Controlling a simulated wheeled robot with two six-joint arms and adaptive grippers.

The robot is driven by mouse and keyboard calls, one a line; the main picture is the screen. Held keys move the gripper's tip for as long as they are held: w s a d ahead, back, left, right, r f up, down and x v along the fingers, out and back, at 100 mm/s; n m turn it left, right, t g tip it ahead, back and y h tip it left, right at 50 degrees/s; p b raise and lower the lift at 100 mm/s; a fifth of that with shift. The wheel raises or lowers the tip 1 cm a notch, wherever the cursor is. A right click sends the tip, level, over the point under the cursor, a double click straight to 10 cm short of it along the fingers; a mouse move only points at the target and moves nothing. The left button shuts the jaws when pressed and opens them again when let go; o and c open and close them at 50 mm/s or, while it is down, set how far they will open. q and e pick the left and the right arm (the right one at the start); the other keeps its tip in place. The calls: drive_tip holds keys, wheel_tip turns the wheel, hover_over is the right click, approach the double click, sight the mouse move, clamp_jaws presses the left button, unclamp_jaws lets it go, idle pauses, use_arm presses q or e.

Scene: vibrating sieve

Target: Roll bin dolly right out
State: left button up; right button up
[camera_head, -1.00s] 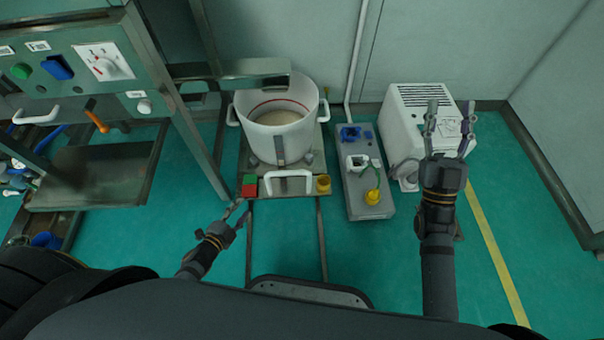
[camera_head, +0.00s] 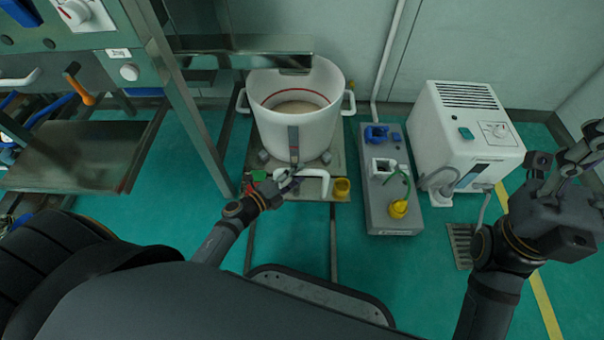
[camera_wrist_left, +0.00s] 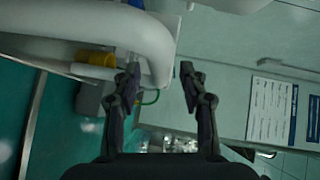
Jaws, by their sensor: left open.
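The bin dolly (camera_head: 318,190) stands on the floor at the middle, a low plate carrying a white two-handled bin (camera_head: 310,125) with pale material inside. Its white front handle (camera_head: 318,176) faces me; it shows large in the left wrist view (camera_wrist_left: 153,45). My left gripper (camera_head: 293,181) is open at the handle's left part. In the left wrist view its fingers (camera_wrist_left: 160,75) are apart, with the handle's curved end close to the left finger; I cannot tell whether they touch. My right gripper (camera_head: 580,155) is at the right edge, away from the dolly, its fingertips partly cut off.
A yellow cup (camera_head: 341,188) sits at the dolly's front right corner. A grey box (camera_head: 392,185) with blue and yellow fittings and a white machine (camera_head: 466,130) stand to the right. A metal frame post (camera_head: 185,110) rises left of the dolly. Floor rails run towards me.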

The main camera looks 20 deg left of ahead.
use_arm(q)
drive_tip(key=shift+x, duration=1.05)
clamp_jaws()
